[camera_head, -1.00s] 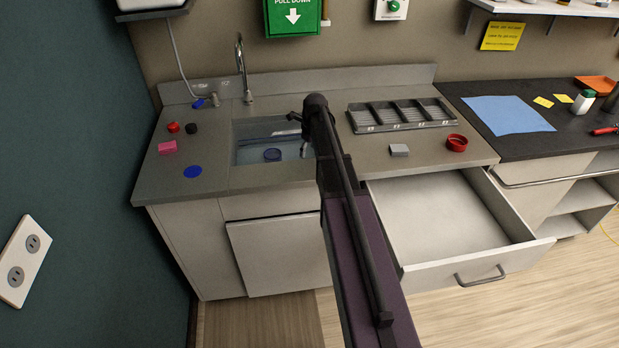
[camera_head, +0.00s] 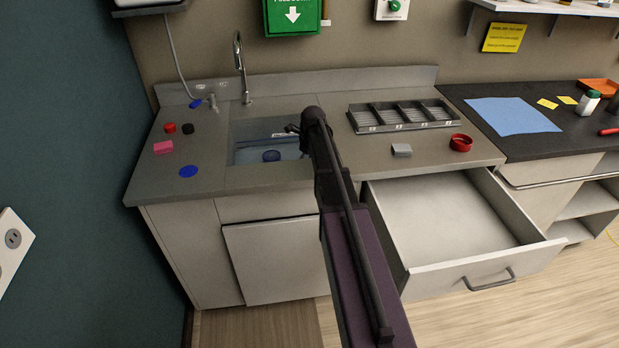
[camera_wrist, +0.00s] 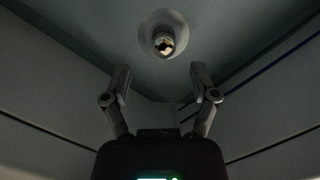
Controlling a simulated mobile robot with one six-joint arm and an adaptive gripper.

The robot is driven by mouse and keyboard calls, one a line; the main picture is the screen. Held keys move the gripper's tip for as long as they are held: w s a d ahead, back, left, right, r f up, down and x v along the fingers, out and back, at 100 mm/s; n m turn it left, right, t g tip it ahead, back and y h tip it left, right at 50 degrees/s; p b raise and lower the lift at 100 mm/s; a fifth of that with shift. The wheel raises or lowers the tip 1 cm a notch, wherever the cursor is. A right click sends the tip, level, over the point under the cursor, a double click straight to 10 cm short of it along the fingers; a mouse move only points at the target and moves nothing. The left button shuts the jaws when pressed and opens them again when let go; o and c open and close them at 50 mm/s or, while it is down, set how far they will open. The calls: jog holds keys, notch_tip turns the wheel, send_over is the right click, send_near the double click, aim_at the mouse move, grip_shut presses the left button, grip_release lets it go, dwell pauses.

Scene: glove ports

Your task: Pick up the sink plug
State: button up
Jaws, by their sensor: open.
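A blue round piece (camera_head: 271,155) lies in the sink basin (camera_head: 240,147); I cannot tell if it is the plug. A flat blue disc (camera_head: 188,171) and a small black round piece (camera_head: 188,129) lie on the counter left of the sink. In the wrist view my gripper (camera_wrist: 160,69) is open and empty, its two fingers apart. A pale round fitting (camera_wrist: 163,38) with a dark centre shows beyond the fingertips, apart from them. In the head view my arm covers the right side of the sink, and my fingers are not clear.
The tap (camera_head: 240,65) rises behind the sink. A red cap (camera_head: 170,128) and pink block (camera_head: 163,147) are at left. Right of my arm are a divided tray (camera_head: 403,115), grey block (camera_head: 401,150) and red ring (camera_head: 461,142). The drawer (camera_head: 470,270) below is open.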

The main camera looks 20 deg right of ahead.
jog(key=shift+f, duration=0.15)
jog(key=f+b, duration=0.5)
jog(key=shift+w, duration=0.3)
dwell(0.8)
jog(key=shift+r, duration=0.1)
grip_shut()
